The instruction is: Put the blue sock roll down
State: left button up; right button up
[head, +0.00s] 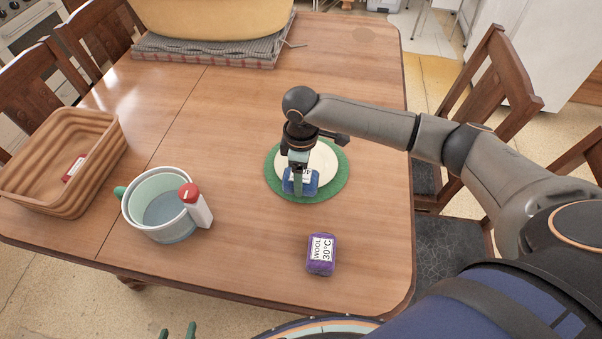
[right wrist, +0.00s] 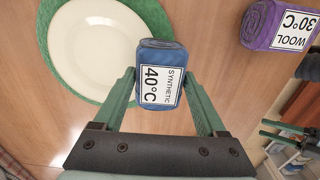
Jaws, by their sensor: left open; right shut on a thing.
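The blue sock roll (head: 313,184), labelled SYNTHETIC 40°C, is between the fingers of my right gripper (head: 299,178), which is shut on it. The roll also shows between the green fingers in the right wrist view (right wrist: 155,60). In the head view it appears over the front part of a white plate (head: 325,160) on a round green mat (head: 337,188). I cannot tell whether it touches anything below. My left gripper (head: 178,332) is open and empty at the bottom edge of the head view; only its green fingertips show.
A purple roll (head: 321,255), labelled WOOL 30°C, lies near the front right of the table. A brown basket (head: 98,160) stands at the far left. Bare wood separates them.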

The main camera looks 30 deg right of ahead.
jog(key=shift+f, duration=0.1)
jog(key=shift+f, duration=0.4)
jog(key=o, duration=1.4)
jog(key=shift+r, duration=0.1)
notch_tip(320, 180, up, 13)
jog(key=shift+f+p, duration=0.1)
jog(key=shift+p, duration=0.3)
